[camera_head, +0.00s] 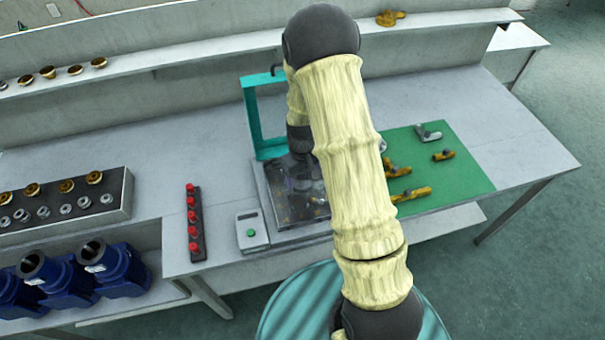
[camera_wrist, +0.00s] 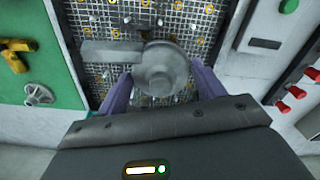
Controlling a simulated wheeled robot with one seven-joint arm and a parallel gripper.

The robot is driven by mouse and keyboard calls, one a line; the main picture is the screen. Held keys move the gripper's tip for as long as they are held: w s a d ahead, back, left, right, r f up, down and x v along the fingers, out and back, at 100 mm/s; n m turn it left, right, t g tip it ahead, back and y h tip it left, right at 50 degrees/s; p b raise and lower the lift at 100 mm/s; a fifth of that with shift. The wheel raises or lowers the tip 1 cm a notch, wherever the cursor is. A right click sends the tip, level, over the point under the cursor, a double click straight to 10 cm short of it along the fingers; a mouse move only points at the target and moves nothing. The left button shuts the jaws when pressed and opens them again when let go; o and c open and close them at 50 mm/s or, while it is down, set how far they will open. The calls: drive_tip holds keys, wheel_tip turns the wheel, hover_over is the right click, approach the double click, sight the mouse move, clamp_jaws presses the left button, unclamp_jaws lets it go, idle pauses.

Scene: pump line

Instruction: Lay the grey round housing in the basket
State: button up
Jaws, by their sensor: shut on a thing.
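The grey round housing (camera_wrist: 165,68), a disc with a flat arm reaching left, sits between the purple fingers of my gripper (camera_wrist: 161,78) in the wrist view. My gripper is shut on it. Behind the housing is a wire-mesh basket (camera_wrist: 108,28) with small brass and grey bits showing over its mesh. The housing appears over the basket; I cannot tell whether it touches the mesh. In the head view the basket (camera_head: 275,195) shows left of my arm, in front of a teal frame (camera_head: 252,120); my arm hides the housing and my gripper.
A green mat (camera_head: 460,180) right of my arm holds brass fittings (camera_head: 443,155) and a grey part (camera_head: 428,132). Left of the basket are a small box with a green button (camera_head: 251,231) and a strip of red knobs (camera_head: 192,220). Blue pump bodies (camera_head: 115,270) stand far left.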

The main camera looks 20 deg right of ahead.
drive_tip(key=shift+f, duration=0.5)
drive_tip(key=shift+d+f+b, duration=0.3)
drive_tip(key=shift+f+b, duration=0.1)
drive_tip(key=shift+b, duration=0.05)
drive_tip(key=shift+s, duration=0.1)
drive_tip(key=shift+a, duration=0.1)
drive_tip(key=shift+f+b, duration=1.15)
drive_tip(key=shift+f, duration=0.5)
